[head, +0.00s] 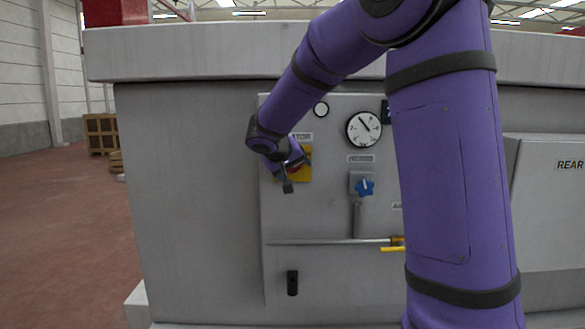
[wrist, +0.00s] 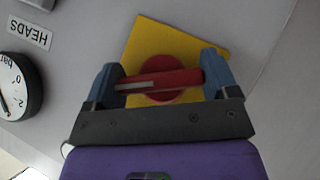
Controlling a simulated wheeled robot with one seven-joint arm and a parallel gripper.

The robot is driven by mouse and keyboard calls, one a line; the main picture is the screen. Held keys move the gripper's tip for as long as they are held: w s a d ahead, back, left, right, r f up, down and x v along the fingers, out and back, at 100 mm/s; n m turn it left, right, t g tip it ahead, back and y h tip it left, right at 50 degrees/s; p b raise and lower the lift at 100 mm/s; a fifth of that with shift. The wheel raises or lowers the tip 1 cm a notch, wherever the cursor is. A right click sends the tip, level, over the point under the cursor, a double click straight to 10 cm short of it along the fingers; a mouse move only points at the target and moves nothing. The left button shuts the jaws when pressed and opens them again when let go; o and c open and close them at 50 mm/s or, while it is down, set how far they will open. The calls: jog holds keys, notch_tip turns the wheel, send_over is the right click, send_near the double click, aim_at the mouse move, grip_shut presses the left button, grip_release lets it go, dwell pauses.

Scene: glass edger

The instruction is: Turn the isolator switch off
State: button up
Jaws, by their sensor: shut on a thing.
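The isolator switch is a red rotary handle on a yellow square plate (head: 306,165) on the grey machine panel. In the wrist view its red handle (wrist: 160,82) lies across the round red hub, between my two fingers, with the yellow plate (wrist: 150,40) behind. My gripper (head: 290,176) is at the switch; in the wrist view the gripper (wrist: 162,80) is shut on the handle's two ends. In the head view my gripper and wrist hide much of the switch and part of its label.
To the right are a round dial gauge (head: 363,129) and a blue knob (head: 364,187). Below are a pipe with a yellow lever (head: 392,249) and a black handle (head: 292,283). The gauge also shows in the wrist view (wrist: 14,88). The machine top edge (head: 200,52) overhangs the panel.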

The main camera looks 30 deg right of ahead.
jog(key=n+g+h, duration=0.1)
jog(key=n+h, duration=0.2)
jog(key=h, duration=0.1)
jog(key=shift+g+h, duration=0.3)
jog(key=shift+g, duration=0.1)
jog(key=n+h, duration=0.3)
jog(key=shift+h, duration=0.3)
jog(key=shift+n, duration=0.3)
dwell(0.3)
jog(key=o, duration=0.8)
jog(key=shift+a, duration=0.1)
jog(key=s+a, duration=0.2)
jog(key=a, duration=0.8)
jog(key=shift+a, duration=0.25)
